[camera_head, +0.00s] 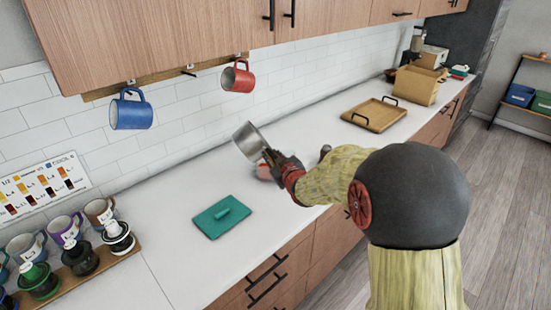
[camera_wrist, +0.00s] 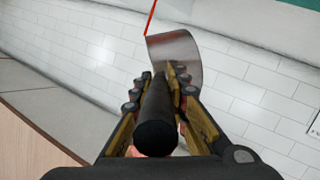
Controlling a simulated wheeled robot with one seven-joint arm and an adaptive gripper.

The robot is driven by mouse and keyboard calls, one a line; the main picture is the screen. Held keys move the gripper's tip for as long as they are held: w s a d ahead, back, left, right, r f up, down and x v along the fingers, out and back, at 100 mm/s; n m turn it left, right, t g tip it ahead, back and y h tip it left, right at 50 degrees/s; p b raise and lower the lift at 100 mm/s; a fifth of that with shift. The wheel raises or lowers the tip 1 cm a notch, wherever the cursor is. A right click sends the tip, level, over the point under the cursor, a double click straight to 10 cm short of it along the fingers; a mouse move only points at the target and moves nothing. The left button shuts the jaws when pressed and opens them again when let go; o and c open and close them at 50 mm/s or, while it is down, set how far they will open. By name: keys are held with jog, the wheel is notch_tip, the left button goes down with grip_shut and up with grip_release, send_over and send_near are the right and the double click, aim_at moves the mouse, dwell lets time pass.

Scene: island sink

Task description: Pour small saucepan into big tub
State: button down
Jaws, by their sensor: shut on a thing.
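A small metal saucepan (camera_head: 247,140) is held above the counter in the head view, tilted over to one side. My gripper (camera_head: 273,158) is shut on its dark handle. In the wrist view the black handle (camera_wrist: 158,105) runs between the fingers, and part of the pan's metal wall (camera_wrist: 175,52) shows beyond the fingertips. A reddish, pale-edged thing (camera_head: 263,172) sits below the pan, mostly hidden by my gripper; I cannot tell whether it is the big tub. The saucepan's contents are not visible.
Blue (camera_head: 131,110) and red (camera_head: 237,77) mugs hang under the cabinet. A wooden tray (camera_head: 374,116) and cardboard box (camera_head: 414,86) stand farther right. Several cups line the left.

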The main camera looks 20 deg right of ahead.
jog(key=shift+d+f+m+y+p, duration=0.25)
jog(key=shift+d+f+m+p, duration=0.25)
jog(key=shift+p, duration=0.7)
jog(key=shift+d+f+m+y+p, duration=0.3)
jog(key=shift+m+p, duration=0.4)
jog(key=shift+p, duration=0.5)
jog(key=shift+s+d+r+m+y+p, duration=0.15)
jog(key=shift+d+m+p, duration=0.15)
jog(key=shift+d+p, duration=0.25)
jog(key=shift+w+d+r+m+y+p, duration=0.1)
jog(key=shift+d+m+p, duration=0.25)
jog(key=shift+d, duration=0.25)
jog(key=shift+d+f+m+t+y, duration=0.3)
jog(key=shift+d+f+m, duration=0.15)
jog(key=shift+f, duration=0.1)
dwell(0.6)
